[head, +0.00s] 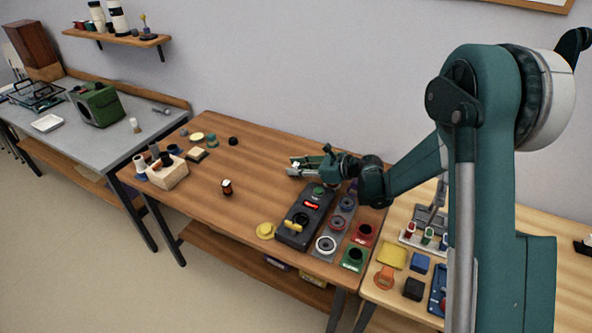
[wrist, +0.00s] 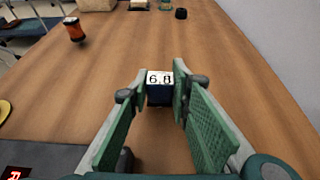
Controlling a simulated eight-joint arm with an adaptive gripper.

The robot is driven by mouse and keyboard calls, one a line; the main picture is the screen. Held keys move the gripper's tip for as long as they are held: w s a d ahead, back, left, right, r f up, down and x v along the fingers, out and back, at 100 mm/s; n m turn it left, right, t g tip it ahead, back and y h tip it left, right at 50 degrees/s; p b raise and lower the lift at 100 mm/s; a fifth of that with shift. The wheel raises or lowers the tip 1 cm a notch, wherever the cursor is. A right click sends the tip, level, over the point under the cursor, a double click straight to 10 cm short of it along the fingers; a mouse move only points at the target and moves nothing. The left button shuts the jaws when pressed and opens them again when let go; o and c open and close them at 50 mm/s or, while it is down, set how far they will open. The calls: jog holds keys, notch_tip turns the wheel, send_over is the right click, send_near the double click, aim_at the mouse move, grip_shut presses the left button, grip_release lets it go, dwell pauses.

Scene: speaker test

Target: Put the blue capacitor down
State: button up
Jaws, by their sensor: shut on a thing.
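The blue capacitor (wrist: 160,97) is a small dark blue block with a white face marked 6.8. In the wrist view it sits between the two green finger pads of my gripper (wrist: 161,88), which is shut on it. In the head view my gripper (head: 297,168) is low over the back right part of the brown wooden table (head: 215,215), behind the black tester. The capacitor is too small there to make out clearly. I cannot tell whether its underside touches the table.
The black tester (head: 302,222) with a red display and green button stands in front of my gripper. Grey, red and green pads (head: 352,258) lie right of it. A dark orange-banded cylinder (head: 227,188) stands left. The table's middle is clear.

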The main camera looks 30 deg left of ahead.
jog(key=shift+f, duration=0.2)
jog(key=o, duration=0.9)
jog(key=shift+r, duration=0.1)
jog(key=shift+r, duration=0.15)
jog(key=p+v, duration=0.2)
jog(key=v, duration=1)
jog(key=shift+d, duration=0.1)
dwell(0.4)
